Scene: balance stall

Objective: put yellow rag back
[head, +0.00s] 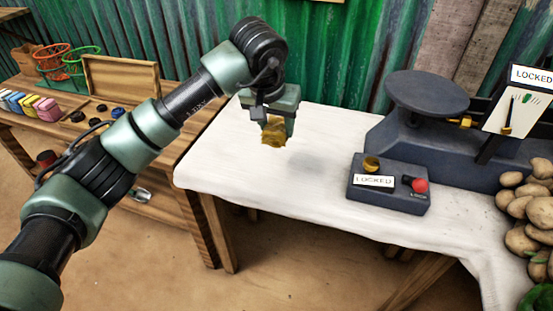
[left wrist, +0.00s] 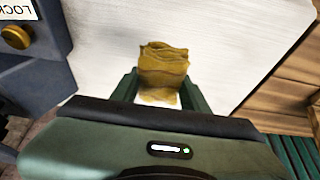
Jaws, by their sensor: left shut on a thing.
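The yellow rag (head: 273,134) is a crumpled mustard-coloured cloth held between the fingers of my left gripper (head: 278,120). The gripper points down over the white-covered table (head: 230,162), and the rag hangs a little above the cloth. In the left wrist view the rag (left wrist: 163,68) bunches up between the two green fingers of the left gripper (left wrist: 158,88). My right gripper is in neither view.
A dark box marked LOCKED (head: 390,184) with a red knob stands right of the gripper. Behind it is a dark scale (head: 427,95); potatoes (head: 530,210) lie at the right edge. A wooden bench (head: 60,125) at left holds coloured blocks, baskets and a wooden tray (head: 122,91).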

